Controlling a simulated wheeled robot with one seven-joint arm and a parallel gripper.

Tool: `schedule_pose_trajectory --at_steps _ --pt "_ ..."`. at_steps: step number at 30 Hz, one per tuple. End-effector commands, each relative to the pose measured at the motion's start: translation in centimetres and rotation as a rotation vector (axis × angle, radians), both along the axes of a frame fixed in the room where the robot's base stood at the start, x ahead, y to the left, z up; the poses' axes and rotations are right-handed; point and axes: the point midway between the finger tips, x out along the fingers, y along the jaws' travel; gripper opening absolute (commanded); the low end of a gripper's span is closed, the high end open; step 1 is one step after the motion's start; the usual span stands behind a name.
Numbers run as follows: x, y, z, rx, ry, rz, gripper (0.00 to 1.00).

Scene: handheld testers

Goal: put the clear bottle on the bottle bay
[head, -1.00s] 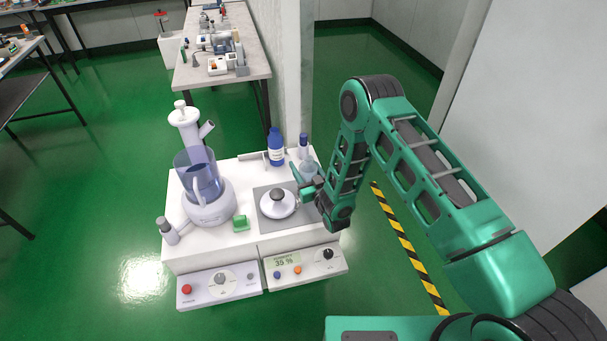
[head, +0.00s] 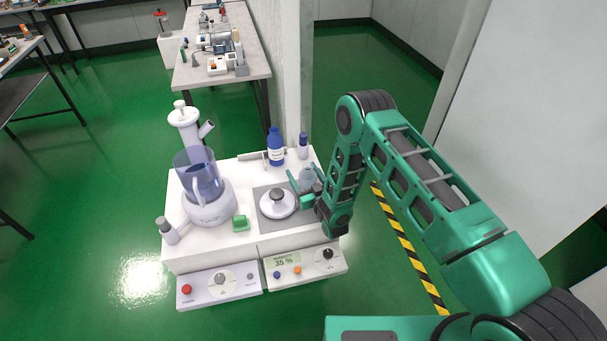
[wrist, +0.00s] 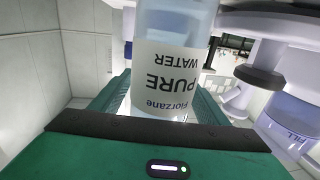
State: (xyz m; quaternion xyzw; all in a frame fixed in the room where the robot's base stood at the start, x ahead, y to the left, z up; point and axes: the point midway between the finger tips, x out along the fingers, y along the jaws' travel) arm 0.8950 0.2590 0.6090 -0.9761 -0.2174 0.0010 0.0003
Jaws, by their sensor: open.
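The clear bottle (head: 307,177) is at the back right of the white bench top, behind the white lid with the black knob. In the wrist view the clear bottle (wrist: 172,60) fills the upper middle, with a white "PURE WATER" label. My gripper (head: 303,188) is open, with a finger on each side of the bottle; it also shows in the wrist view (wrist: 160,105). The bottle's base is hidden, so I cannot tell whether it touches the surface. I cannot make out a marked bottle bay for certain.
A blue bottle (head: 276,150) and a slim purple-capped bottle (head: 303,147) stand behind. The white lid (head: 278,203) sits on a grey plate (head: 263,223).

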Motion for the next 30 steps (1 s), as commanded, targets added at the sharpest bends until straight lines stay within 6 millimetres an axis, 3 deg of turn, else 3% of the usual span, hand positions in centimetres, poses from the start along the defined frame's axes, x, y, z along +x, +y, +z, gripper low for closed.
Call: schedule_pose_trajectory --at_steps 5,18,24,27,30 --pt "-0.8 -0.4 0.1 0.000 0.002 0.000 0.69" --pt "-8.2 -3.9 0.0 -0.001 0.005 0.000 0.69" --pt "-10.3 -4.8 0.1 -0.001 0.002 0.000 0.69" --pt "-10.7 -4.9 0.5 -0.001 0.000 0.001 0.53" --pt "-10.6 -4.7 2.1 -0.004 -0.005 0.006 0.53"
